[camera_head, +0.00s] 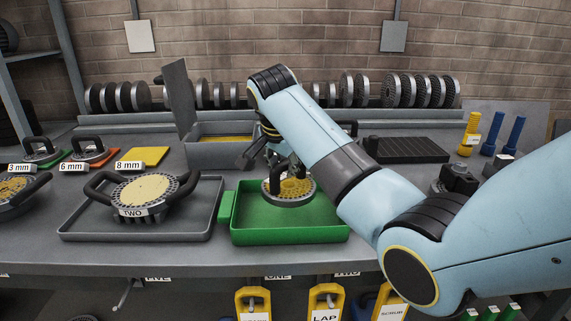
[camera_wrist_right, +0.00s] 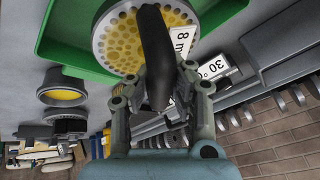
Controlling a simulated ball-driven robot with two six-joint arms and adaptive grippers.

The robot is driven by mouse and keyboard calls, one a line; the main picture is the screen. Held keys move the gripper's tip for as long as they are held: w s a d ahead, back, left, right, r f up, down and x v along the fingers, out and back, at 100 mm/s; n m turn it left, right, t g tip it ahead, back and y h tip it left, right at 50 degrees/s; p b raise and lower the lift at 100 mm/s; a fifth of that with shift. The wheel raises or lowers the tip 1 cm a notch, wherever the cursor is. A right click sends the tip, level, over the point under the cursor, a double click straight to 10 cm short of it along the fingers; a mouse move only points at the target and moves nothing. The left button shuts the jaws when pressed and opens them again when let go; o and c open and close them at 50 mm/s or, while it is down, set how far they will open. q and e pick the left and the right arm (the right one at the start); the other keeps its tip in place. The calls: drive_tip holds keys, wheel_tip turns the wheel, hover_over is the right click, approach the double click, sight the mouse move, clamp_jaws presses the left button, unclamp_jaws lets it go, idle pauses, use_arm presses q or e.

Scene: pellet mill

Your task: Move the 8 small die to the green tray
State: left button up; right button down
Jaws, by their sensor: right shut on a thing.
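The small die (camera_head: 290,188) is a round, perforated disc with yellow-filled holes and a black handle. In the right wrist view the same die (camera_wrist_right: 120,42) carries a white label reading "8 m", partly hidden. My right gripper (camera_head: 272,160) is shut on its handle, and the fingers (camera_wrist_right: 158,88) show around the black handle in the wrist view. The die is over the back middle of the green tray (camera_head: 290,236); I cannot tell whether it touches the tray floor. My left gripper is not in view.
A grey tray (camera_head: 75,229) with a larger two-handled die (camera_head: 145,190) marked "TWO" stands left of the green tray. The yellow mat (camera_head: 146,155) at the "8 mm" label is bare. Yellow and blue posts stand at the right. A rack of discs (camera_head: 350,91) lines the back.

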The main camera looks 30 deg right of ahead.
sight(285, 188)
drive_tip(key=shift+f, duration=0.1)
idle(0.6)
drive_tip(key=shift+f, duration=0.6)
drive_tip(key=shift+f, duration=0.2)
drive_tip(key=shift+f+b, duration=0.6)
drive_tip(key=shift+f, duration=0.5)
drive_tip(key=shift+f, duration=0.15)
drive_tip(key=shift+f+b, duration=0.55)
drive_tip(key=shift+f, duration=0.5)
drive_tip(key=shift+f, duration=0.15)
idle(0.5)
